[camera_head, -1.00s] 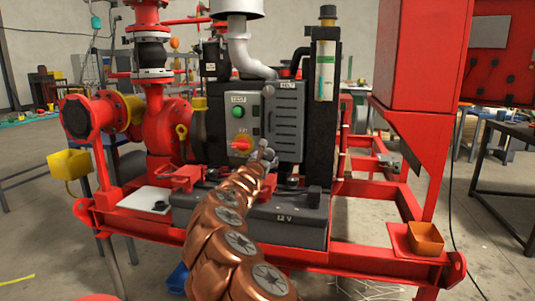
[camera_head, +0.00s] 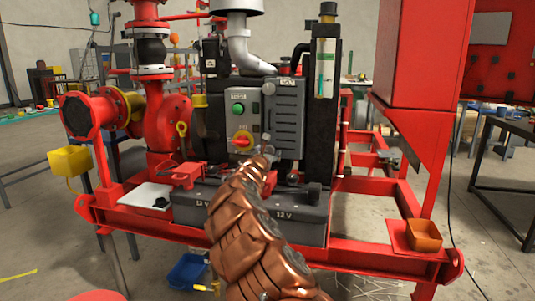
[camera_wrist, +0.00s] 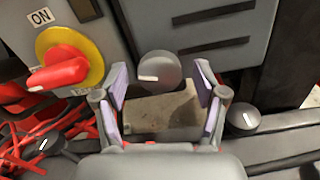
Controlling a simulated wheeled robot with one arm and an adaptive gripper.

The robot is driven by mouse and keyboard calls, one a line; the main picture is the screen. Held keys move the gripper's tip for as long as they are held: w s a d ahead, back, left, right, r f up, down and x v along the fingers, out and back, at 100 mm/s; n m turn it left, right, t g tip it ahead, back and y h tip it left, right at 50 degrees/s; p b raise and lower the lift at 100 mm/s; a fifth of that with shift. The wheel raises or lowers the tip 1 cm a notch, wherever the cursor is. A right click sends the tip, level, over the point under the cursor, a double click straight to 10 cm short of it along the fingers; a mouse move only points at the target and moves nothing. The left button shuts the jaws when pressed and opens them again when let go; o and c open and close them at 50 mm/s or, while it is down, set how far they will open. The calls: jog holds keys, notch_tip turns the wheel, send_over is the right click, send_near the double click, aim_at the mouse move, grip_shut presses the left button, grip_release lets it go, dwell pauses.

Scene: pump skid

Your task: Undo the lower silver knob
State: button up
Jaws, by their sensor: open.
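In the wrist view a round silver knob (camera_wrist: 159,68) with a white mark shows between and just beyond the fingertips of my gripper (camera_wrist: 160,82). The fingers are open, one on each side of it, with gaps left and right. Whether the fingertips reach alongside the knob in depth, I cannot tell. In the head view my gripper (camera_head: 266,151) is in front of the lower part of the grey control box (camera_head: 270,110) and hides much of that area. A small silver knob (camera_head: 268,89) shows higher on the box.
The red switch handle (camera_wrist: 58,76) on its yellow plate is close left of my gripper. A grey-brown block (camera_wrist: 160,116) lies between the fingers, below the knob. A dark round cap (camera_wrist: 244,118) is close right. The black 12 V batteries (camera_head: 300,215) are below.

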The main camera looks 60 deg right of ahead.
jog(key=c, duration=1.1)
jog(key=shift+c, duration=0.2)
jog(key=shift+f+m+b, duration=0.2)
jog(key=shift+m+b, duration=0.1)
jog(key=shift+b, duration=0.3)
jog(key=shift+m+b, duration=5.9)
jog(key=shift+b, duration=1.25)
jog(key=shift+s+d+m, duration=0.1)
jog(key=shift+m, duration=0.2)
jog(key=shift+r, duration=0.1)
